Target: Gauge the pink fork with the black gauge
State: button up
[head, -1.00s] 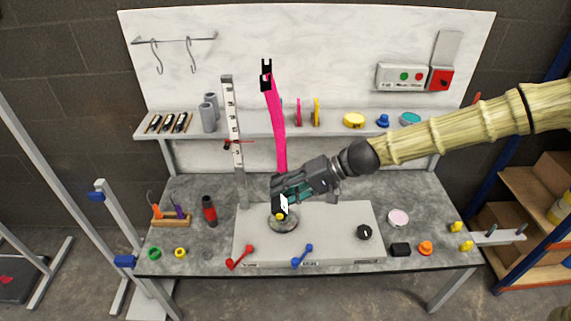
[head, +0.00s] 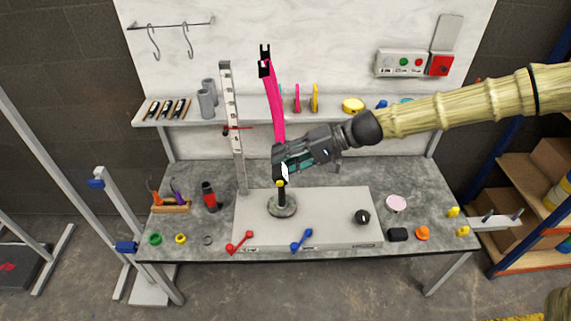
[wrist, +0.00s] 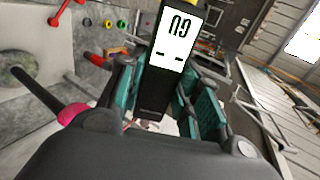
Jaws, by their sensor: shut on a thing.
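The pink fork (head: 274,110) stands upright and slightly leaning above the grey round base (head: 283,206), with black tips at its top. A black stem joins its lower part to the base. My gripper (head: 286,168) is shut on the black gauge (wrist: 152,100), whose white display (wrist: 179,38) faces the wrist camera; the display also shows in the head view (head: 284,172). Gripper and gauge are in front of the fork's lower part and hide some of it. In the wrist view, a piece of the pink fork (wrist: 72,113) is left of the fingers. Contact between gauge and fork cannot be told.
A tall white scale (head: 233,130) with a red pointer stands left of the fork. Behind it is a shelf (head: 330,113) with discs and cylinders.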

jog(key=shift+w+b, duration=0.35)
jog(key=shift+w, duration=1.45)
jog(key=shift+w+b, duration=0.3)
jog(key=shift+w, duration=0.6)
dwell(1.2)
jog(key=shift+s, duration=4)
